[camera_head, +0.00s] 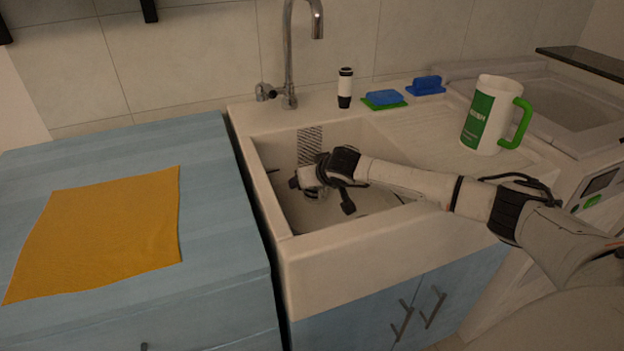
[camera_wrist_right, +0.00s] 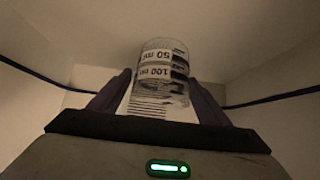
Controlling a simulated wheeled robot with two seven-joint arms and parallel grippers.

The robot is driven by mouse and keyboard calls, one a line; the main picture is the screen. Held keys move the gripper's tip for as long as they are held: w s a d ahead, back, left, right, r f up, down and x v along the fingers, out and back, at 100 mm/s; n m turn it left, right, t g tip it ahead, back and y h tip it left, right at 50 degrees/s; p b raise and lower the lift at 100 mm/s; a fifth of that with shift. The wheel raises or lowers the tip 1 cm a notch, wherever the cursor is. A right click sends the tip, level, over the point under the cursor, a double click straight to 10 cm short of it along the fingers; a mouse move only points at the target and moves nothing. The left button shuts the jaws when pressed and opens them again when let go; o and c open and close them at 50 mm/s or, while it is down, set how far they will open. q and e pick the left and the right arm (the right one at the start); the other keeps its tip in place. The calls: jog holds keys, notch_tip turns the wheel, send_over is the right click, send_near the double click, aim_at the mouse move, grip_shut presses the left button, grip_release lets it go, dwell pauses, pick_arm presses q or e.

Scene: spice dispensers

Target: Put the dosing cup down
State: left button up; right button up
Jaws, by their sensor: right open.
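The dosing cup (camera_wrist_right: 163,72) is a clear cup with printed 50 ml and 100 ml marks. In the right wrist view it stands between the two dark fingers of my right gripper (camera_wrist_right: 160,90). The fingers are open, one on each side of the cup; I cannot tell whether either one touches it. In the head view my right gripper (camera_head: 306,186) is down inside the white sink (camera_head: 350,240), near its left side. There the cup is mostly hidden by the gripper and wrist. My left gripper is not in view.
A chrome tap (camera_head: 288,60) rises behind the sink. A black-and-white bottle (camera_head: 345,88), blue sponges (camera_head: 384,97) and a white mug (camera_head: 490,115) with a green handle stand on the rim and drainboard. A yellow cloth (camera_head: 100,235) lies on the blue counter (camera_head: 215,190), otherwise clear.

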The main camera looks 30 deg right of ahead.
jog(key=shift+v, duration=3.85)
jog(key=shift+w, duration=0.1)
